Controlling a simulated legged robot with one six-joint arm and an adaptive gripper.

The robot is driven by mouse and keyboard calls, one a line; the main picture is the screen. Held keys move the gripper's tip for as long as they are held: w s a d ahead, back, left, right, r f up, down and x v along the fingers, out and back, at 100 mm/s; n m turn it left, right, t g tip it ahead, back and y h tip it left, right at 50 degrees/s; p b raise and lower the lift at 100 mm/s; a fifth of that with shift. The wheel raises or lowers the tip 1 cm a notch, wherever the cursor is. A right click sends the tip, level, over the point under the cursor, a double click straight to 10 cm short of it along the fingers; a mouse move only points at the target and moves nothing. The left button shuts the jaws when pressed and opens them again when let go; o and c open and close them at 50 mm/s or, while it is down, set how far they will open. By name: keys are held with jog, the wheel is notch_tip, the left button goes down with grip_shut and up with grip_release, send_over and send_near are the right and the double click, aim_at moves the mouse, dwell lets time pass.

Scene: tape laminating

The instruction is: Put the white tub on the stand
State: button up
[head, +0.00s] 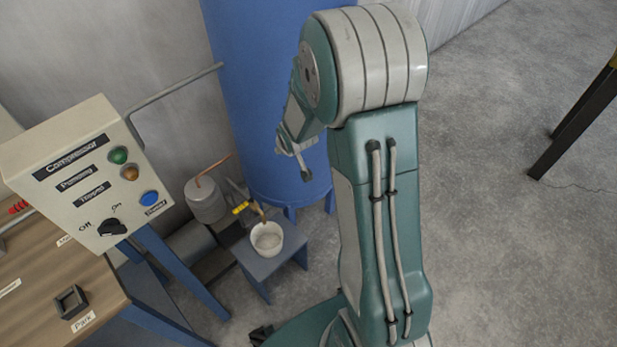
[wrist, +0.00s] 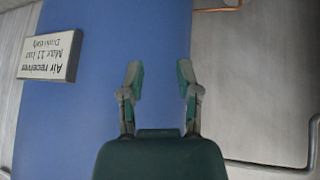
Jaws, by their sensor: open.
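The white tub (head: 267,239) stands upright on a small blue-grey stool (head: 262,266) in the head view, with pale contents inside. I cannot tell whether this stool is the stand of the task. My gripper (head: 294,165) is above the tub and up to its right, clear of it and partly hidden behind my own arm. In the wrist view my gripper (wrist: 160,80) is open, with nothing between its two fingers. It faces the blue tank, and the tub does not show in that view.
The blue tank (head: 253,95) rises behind. A control box (head: 85,170) and a wooden bench (head: 40,290) are left. The right floor is mostly clear.

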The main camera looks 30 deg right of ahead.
jog(key=s+a+r+m, duration=0.1)
jog(key=s+a+r, duration=0.1)
jog(key=s+r, duration=0.5)
jog(key=s+a+r, duration=0.1)
jog(key=s+r, duration=0.4)
jog(key=r, duration=0.5)
jog(key=s+a+r, duration=0.2)
jog(key=s, duration=0.6)
jog(key=s+a+r+g, duration=0.1)
jog(key=s+a+r, duration=0.1)
jog(key=s, duration=0.6)
jog(key=shift+r+g+y, duration=0.3)
jog(key=shift+r+y, duration=0.1)
jog(key=shift+r, duration=0.3)
